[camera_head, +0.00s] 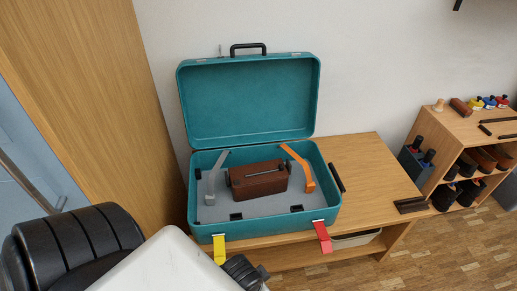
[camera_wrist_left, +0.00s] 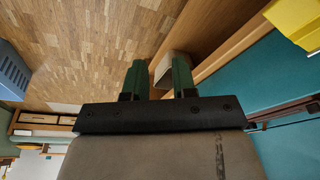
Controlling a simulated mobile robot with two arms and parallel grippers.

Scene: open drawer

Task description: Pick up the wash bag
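The wash bag (camera_head: 258,182) appears to be the brown, box-shaped bag with a dark zip line on top. It sits upright inside the open teal suitcase (camera_head: 265,232), near the middle of its grey floor. My left gripper (camera_head: 245,272) is low in the head view, just in front of the suitcase's front wall, near the yellow clasp and apart from the bag. In the left wrist view, its two dark green fingers (camera_wrist_left: 157,78) are spread with nothing held between them. My right gripper is in neither view.
A grey strap (camera_head: 212,180) and an orange strap (camera_head: 297,165) flank the bag. The yellow clasp (camera_head: 219,250) and red clasp (camera_head: 323,237) hang in front. The raised lid (camera_head: 250,100) stands behind. The wooden table (camera_head: 365,175) is mostly clear right of the suitcase.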

